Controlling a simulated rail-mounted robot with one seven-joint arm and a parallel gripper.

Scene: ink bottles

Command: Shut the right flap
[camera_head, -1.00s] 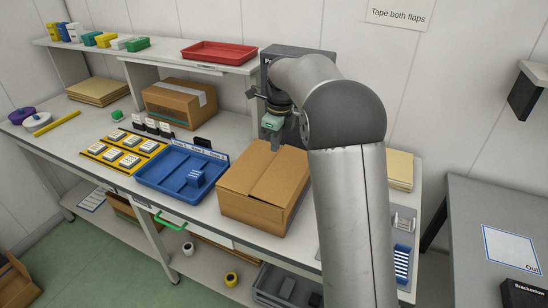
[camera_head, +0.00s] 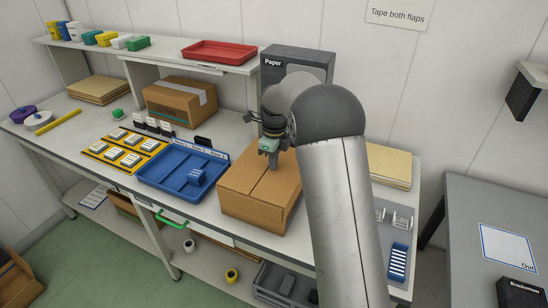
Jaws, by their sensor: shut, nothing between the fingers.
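The open-work cardboard box (camera_head: 245,215) stands on the white bench, right of the blue tray. Its top looks flat, with a seam running front to back between the left flap (camera_head: 244,178) and the right flap (camera_head: 281,184). The right flap lies down level with the left one, as far as I can see. My gripper (camera_head: 273,165) is shut and empty, pointing down at the far part of the box top near the seam. I cannot tell whether its fingertips touch the cardboard. My arm covers space just right of the box.
A blue tray (camera_head: 160,179) with a small blue block stands close to the box's left side. A taped box (camera_head: 180,103) and a grey Paper box (camera_head: 290,60) stand behind. Flat tan sheets (camera_head: 390,165) and a blue rack (camera_head: 398,262) lie to the right.

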